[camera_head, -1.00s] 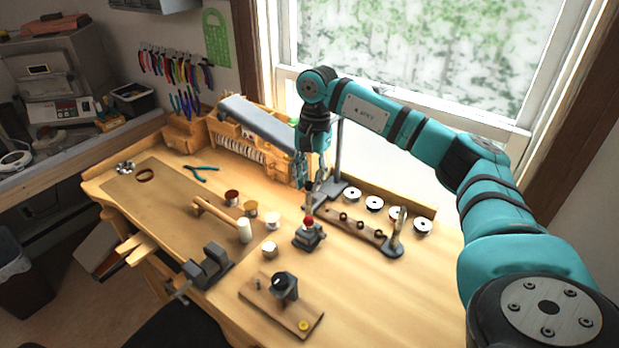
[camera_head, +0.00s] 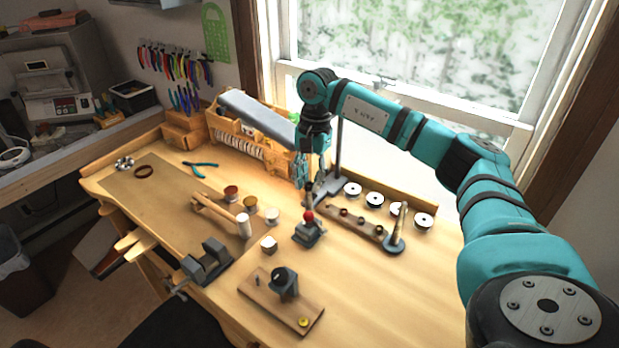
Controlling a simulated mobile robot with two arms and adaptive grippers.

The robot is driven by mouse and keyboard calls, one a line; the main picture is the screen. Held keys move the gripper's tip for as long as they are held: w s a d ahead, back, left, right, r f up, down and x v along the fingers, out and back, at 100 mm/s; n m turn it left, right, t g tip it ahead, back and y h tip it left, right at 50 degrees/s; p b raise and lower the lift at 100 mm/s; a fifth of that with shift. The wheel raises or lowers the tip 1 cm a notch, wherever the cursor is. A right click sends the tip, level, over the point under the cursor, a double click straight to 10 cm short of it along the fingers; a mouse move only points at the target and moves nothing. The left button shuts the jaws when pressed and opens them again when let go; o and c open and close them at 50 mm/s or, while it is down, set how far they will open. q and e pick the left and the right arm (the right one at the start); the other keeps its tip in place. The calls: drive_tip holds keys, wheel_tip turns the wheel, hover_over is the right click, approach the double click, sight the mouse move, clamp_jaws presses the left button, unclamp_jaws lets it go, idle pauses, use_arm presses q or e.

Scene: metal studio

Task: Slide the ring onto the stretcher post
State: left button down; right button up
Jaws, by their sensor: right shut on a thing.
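My right gripper (camera_head: 317,176) points down over the back of the workbench, just behind a small dark tool with a red knob (camera_head: 308,216). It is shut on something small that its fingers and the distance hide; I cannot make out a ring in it. A tapered upright post (camera_head: 400,222) on a dark round base stands at the right end of a wooden strip (camera_head: 350,226), apart from the gripper. I cannot tell for sure which upright is the stretcher post. My left gripper is not in view.
A dark stand (camera_head: 338,150) rises close beside the gripper. Several white-rimmed discs (camera_head: 375,199) line the back edge. The front right of the bench (camera_head: 385,290) is clear.

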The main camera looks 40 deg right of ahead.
drive_tip(key=shift+f+b, duration=0.45)
drive_tip(key=shift+f, duration=0.35)
drive_tip(key=o, duration=0.9)
drive_tip(key=shift+r, duration=0.1)
wheel_tip(320, 180, up, 12)
drive_tip(key=d, duration=0.1)
drive_tip(key=shift+w+d, duration=0.3)
drive_tip(key=shift+d, duration=0.05)
